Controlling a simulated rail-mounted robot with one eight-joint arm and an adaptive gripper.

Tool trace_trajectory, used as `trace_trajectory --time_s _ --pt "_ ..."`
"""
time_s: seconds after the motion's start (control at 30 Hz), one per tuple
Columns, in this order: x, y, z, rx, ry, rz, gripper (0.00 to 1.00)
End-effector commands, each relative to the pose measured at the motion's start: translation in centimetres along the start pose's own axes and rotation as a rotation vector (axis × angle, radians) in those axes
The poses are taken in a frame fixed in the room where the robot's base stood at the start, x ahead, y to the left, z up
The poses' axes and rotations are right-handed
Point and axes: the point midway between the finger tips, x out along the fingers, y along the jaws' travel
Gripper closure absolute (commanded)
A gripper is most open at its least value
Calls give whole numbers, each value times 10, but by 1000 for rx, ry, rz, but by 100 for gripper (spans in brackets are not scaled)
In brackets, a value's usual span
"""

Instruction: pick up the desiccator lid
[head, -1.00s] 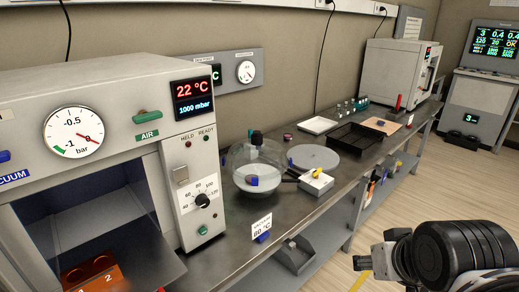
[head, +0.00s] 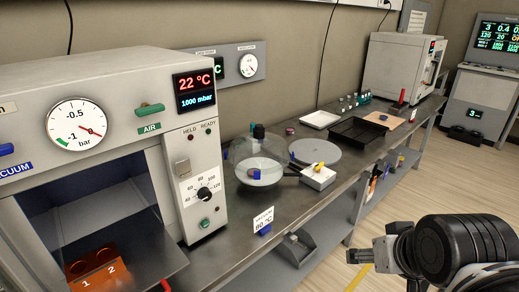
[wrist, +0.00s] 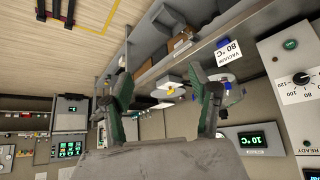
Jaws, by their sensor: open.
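The desiccator is a clear glass vessel (head: 250,172) on the steel bench, just right of the oven. Its domed glass lid (head: 262,150) carries a dark knob (head: 258,131) and appears to sit on the vessel; the clear glass makes the seam hard to see. A blue piece shows low on the glass. My gripper (head: 358,254) is out over the floor in front of the bench, well apart from the lid. In the wrist view, my gripper (wrist: 158,76) has its fingers spread with nothing between them. The glassware (wrist: 232,92) there is partly hidden behind a finger.
The oven (head: 150,185) has its door open at left. The floor (head: 450,170) is clear in front of the bench.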

Motion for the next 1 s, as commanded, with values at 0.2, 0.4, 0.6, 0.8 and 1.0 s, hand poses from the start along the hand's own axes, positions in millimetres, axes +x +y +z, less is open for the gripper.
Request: trace_trajectory --time_s 0.2,0.4,0.6,0.8,1.0 --pt "0 0 -1 -2 -1 -1 43" --pt "-12 -6 -38 -58 -24 -20 43" --pt "-26 -19 -110 -184 -73 -64 43" --pt "-30 -34 -180 -318 -118 -117 43" --pt "-24 -51 -247 -451 -156 -179 43"
